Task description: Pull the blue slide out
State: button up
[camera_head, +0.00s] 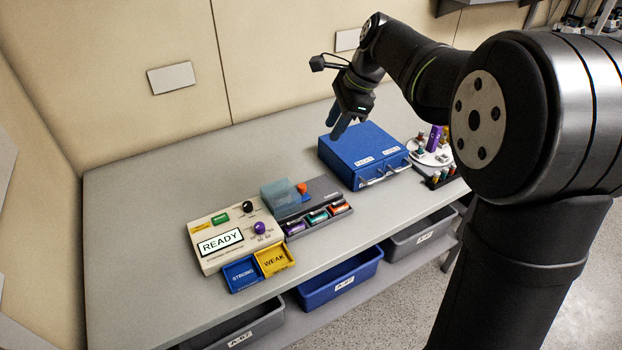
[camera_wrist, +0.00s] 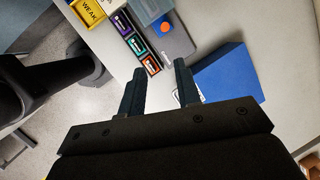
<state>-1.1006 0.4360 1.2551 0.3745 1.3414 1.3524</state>
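A blue box (camera_head: 362,152) stands on the bench, with two white labels and metal handles (camera_head: 385,176) on its front. It also shows in the wrist view (camera_wrist: 232,75), partly hidden by my gripper. No gap shows at its front. A blue tray marked STRONG (camera_head: 242,273) lies in front of the READY device. I cannot tell which blue part is the slide. My gripper (camera_head: 342,128) hangs above the back left of the blue box, apart from it. In the wrist view my gripper (camera_wrist: 160,80) has its fingers spread with nothing between them.
The READY device (camera_head: 215,258) and yellow WEAK tray (camera_head: 274,260) stand left. A grey unit (camera_head: 320,188) with coloured cartridges and a clear blue cover (camera_head: 280,196) lies between. A white round holder (camera_head: 430,150) stands right. Bins (camera_head: 345,272) sit below. The bench's left side is clear.

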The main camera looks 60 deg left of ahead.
aim_at(303, 185)
jog(key=s+a+f+m, duration=0.1)
jog(key=a+f, duration=0.1)
jog(key=f, duration=0.5)
jog(key=s+a+f+m, duration=0.1)
jog(key=s+a+f, duration=0.1)
jog(key=f, duration=0.5)
jog(key=s+a+f+m, duration=0.1)
jog(key=a+f, duration=0.1)
jog(key=f, duration=0.5)
jog(key=shift+s+a+h, duration=0.2)
jog(key=shift+a+h, duration=0.15)
jog(key=shift+h, duration=0.05)
grip_shut()
